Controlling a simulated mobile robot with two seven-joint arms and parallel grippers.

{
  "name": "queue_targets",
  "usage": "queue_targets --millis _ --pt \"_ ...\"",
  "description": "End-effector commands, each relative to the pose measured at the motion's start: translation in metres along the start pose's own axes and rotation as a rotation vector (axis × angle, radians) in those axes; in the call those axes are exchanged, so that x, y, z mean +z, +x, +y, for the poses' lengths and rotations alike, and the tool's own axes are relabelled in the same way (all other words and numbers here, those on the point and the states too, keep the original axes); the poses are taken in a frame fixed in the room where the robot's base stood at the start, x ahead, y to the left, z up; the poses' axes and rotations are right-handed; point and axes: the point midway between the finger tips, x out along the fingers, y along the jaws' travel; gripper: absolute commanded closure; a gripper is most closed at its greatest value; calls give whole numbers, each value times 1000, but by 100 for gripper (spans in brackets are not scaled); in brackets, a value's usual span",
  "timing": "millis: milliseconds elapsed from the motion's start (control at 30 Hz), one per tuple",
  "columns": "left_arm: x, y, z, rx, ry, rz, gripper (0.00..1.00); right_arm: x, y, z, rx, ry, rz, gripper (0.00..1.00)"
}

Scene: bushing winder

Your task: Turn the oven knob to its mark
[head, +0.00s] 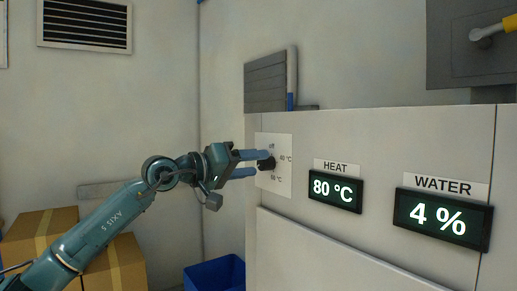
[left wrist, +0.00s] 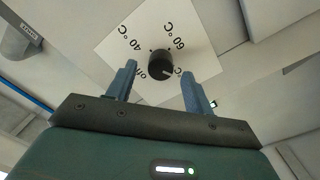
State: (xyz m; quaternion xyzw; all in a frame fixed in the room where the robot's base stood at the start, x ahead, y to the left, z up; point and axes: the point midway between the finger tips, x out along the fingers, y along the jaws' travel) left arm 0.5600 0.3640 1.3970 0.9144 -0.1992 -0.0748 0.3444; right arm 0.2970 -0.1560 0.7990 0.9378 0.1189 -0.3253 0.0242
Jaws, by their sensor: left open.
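The round black oven knob (head: 265,164) sits on a white dial plate (head: 283,183) on the pale machine front. In the left wrist view the knob (left wrist: 161,66) is ringed by the labels off, 40 °C and 60 °C. One more label at the lower right is partly hidden by a finger. A pale line on the knob seems to point towards that label. My left gripper (head: 257,163) is open, with its blue fingers reaching towards the plate. In the left wrist view its fingers (left wrist: 159,73) lie on either side of the knob, with gaps visible. My right gripper is not in view.
The HEAT display (head: 335,191) reads 80 °C and the WATER display (head: 442,217) reads 4 %. A blue bin (head: 213,274) stands on the floor below my left gripper. Cardboard boxes (head: 118,264) stand at the lower left, behind my left arm.

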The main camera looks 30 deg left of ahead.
Motion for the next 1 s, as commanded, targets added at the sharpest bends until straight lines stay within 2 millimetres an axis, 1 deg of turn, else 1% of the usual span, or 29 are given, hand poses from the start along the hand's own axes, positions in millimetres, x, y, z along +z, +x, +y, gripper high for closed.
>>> queue_targets --millis 33,200,500,567,1000 --pt "-3 7 2 2 -3 0 48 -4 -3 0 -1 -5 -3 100" --pt "-1 20 0 0 -1 0 48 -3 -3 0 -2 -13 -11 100" --pt "1 22 -1 -1 0 0 48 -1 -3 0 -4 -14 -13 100" --pt "0 21 -1 -1 0 0 52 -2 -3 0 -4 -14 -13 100" --pt "0 21 -1 -2 0 0 88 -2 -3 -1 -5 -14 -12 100"
